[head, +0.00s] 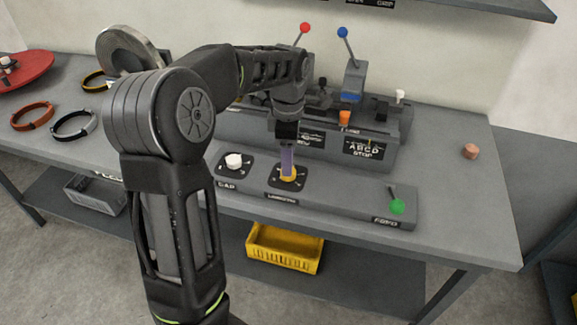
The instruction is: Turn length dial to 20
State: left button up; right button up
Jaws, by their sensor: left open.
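The length dial (287,178) is a yellow knob on a dark square plate on the sloped front panel, with a label below it that I read as LENGTH. My left gripper (288,162) points straight down over the dial, its fingers at the knob. The fingers are open, and they hide part of the knob and its pointer. I cannot tell whether they touch it or what the dial reads. A white gap dial (234,161) sits just to its left. My right gripper is not in view.
A green-knobbed feed lever (397,206) stands at the panel's right end. Red-tipped (305,28) and blue-tipped (342,32) levers rise behind. Coil rings (32,116) lie at left. A copper piece (470,151) lies on the clear right side. A yellow bin (284,248) sits below.

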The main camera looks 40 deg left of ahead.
pick_arm(q)
jog(key=shift+f, duration=2.1)
jog(key=shift+c, duration=0.5)
grip_shut()
